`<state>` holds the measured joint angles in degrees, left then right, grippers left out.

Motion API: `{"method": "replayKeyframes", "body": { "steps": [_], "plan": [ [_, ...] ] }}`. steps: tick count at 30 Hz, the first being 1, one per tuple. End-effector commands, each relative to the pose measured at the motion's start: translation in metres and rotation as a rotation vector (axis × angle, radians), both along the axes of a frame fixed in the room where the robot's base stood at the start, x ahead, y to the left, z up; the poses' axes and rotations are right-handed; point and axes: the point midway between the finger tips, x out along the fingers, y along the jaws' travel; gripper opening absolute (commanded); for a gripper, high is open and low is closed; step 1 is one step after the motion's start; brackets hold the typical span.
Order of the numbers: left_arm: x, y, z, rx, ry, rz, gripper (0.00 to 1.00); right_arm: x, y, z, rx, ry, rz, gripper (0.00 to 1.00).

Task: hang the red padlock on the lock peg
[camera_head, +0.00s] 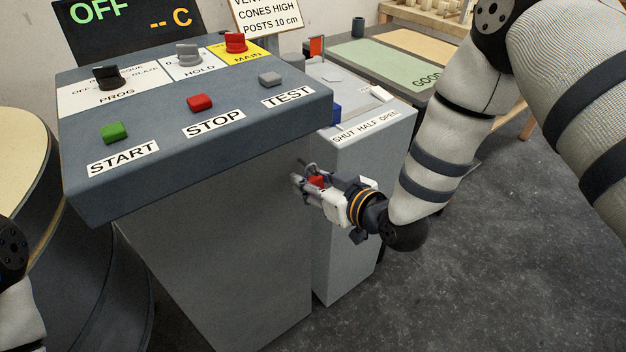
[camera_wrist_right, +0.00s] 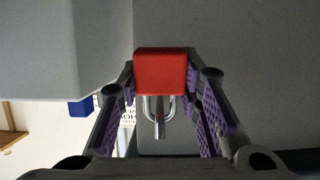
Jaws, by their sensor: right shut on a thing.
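The red padlock (camera_wrist_right: 160,72) is between the fingers of my right gripper (camera_wrist_right: 160,85), which is shut on its sides. Its silver shackle (camera_wrist_right: 171,108) shows below the red body in the right wrist view. A short grey bar (camera_wrist_right: 159,128), perhaps the lock peg, shows within the shackle's outline; whether it passes through cannot be told. In the head view my right gripper (camera_head: 308,182) is low beside the big console's right side, in front of the narrow cabinet, with a bit of red showing. My left gripper is out of view.
The grey console (camera_head: 220,240) with buttons and switches fills the middle. The narrow cabinet (camera_head: 345,220) labelled SHUT HALF OPEN stands behind the right gripper. A table with a green mat (camera_head: 400,72) is at the back right. The floor (camera_head: 480,260) at the right is clear.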

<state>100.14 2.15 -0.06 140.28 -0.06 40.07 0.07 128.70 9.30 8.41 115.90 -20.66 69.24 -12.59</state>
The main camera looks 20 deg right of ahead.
Motion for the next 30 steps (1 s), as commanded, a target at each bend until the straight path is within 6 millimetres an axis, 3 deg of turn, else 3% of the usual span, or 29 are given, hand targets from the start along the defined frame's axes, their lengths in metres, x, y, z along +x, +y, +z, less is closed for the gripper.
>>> {"method": "replayKeyframes", "body": {
  "steps": [5,6,9,20,30],
  "plan": [
    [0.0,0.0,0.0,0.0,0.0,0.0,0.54,0.0,0.0,0.0,0.0,0.0,0.0,0.03],
    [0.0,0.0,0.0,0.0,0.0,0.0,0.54,0.0,0.0,0.0,0.0,0.0,0.0,0.34],
    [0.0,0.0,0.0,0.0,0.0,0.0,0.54,0.0,0.0,0.0,0.0,0.0,0.0,0.55],
    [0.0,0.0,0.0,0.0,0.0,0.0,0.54,-0.006,-0.003,0.002,-0.002,0.002,0.0,0.55],
    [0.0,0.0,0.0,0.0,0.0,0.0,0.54,-0.081,-0.03,0.032,0.001,0.002,-0.002,0.55]
  ]
}}
